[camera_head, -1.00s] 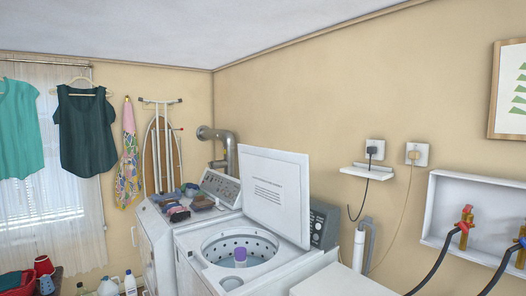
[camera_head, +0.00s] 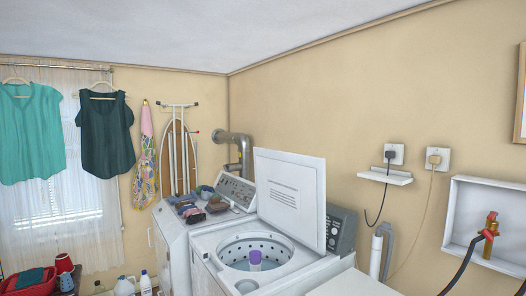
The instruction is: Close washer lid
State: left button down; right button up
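The white top-load washer (camera_head: 203,246) stands at the lower middle of the head view. Its lid (camera_head: 291,196) is open and stands upright, leaning a little back, with printed text on its inner face. The round drum opening shows below it, with a purple-topped agitator (camera_head: 255,258) in the middle. Neither of my grippers is in view.
A dryer (camera_head: 173,242) with folded clothes on top stands left of the washer. A white surface (camera_head: 350,284) lies at the washer's right. A small shelf (camera_head: 386,176), wall outlets and cords, and a valve box (camera_head: 462,210) are on the right wall.

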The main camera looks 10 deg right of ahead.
aim_at(290, 186)
jog(key=u, duration=0.75)
jog(key=i, duration=1.5)
jog(key=z, duration=2.65)
